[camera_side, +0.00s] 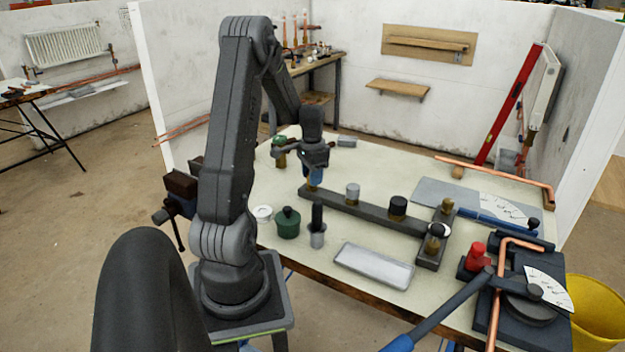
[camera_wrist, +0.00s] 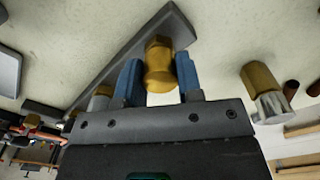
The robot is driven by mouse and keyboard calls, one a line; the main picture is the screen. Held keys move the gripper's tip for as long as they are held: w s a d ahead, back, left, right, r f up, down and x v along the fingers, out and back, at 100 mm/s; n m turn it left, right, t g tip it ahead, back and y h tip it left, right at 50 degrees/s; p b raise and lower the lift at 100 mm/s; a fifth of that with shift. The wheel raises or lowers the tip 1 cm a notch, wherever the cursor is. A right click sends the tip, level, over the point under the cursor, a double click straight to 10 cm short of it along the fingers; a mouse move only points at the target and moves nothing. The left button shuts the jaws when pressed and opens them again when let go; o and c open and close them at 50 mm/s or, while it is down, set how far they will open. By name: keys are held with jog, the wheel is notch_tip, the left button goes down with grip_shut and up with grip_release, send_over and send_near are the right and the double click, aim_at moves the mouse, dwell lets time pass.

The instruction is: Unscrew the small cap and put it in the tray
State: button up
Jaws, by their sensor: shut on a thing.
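The small brass cap (camera_wrist: 159,66) is between the two blue fingers of my gripper (camera_wrist: 158,78) in the wrist view. In the side view my gripper (camera_side: 314,178) points down over the left end of the dark bar (camera_side: 365,211), and a bit of brass (camera_side: 311,188) shows under its fingers. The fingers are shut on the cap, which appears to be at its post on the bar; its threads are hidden. The pale rectangular tray (camera_side: 374,265) lies on the table in front of the bar and looks empty.
A pipe bender (camera_side: 527,309) is at right.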

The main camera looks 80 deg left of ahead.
jog(key=n, duration=0.6)
jog(key=shift+n, duration=0.4)
jog(key=n, duration=0.7)
jog(key=o, duration=0.9)
jog(key=shift+c, duration=0.2)
